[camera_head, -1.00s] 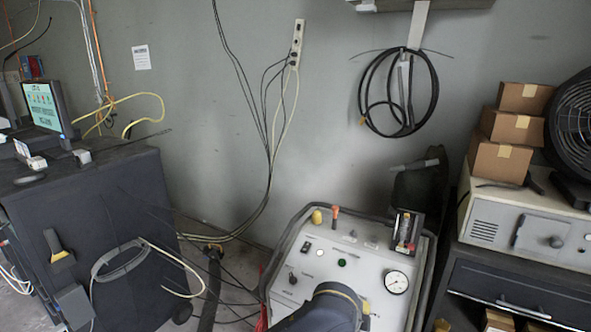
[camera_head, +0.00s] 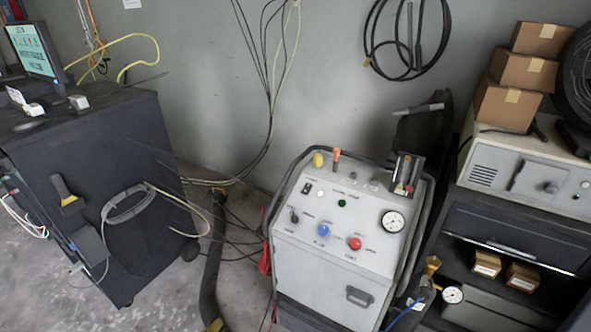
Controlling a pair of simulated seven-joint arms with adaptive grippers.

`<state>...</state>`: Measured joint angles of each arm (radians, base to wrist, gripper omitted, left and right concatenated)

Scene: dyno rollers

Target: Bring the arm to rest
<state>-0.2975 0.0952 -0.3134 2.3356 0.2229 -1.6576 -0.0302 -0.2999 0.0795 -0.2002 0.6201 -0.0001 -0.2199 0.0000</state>
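Neither of my grippers and no part of my arms is in view. The grey control machine (camera_head: 295,255) stands at the lower middle with its sloped panel uncovered. The panel has a blue knob (camera_head: 324,230), a red knob (camera_head: 355,243), a green light (camera_head: 342,203) and a round gauge (camera_head: 393,221). Whether my grippers are open or shut is hidden from this view.
A dark cart (camera_head: 90,175) with a monitor (camera_head: 30,50) stands at left. A thick black hose (camera_head: 212,262) lies on the floor between cart and machine. A shelf unit (camera_head: 495,228) with stacked cardboard boxes (camera_head: 523,70) stands at right. Cables hang on the wall.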

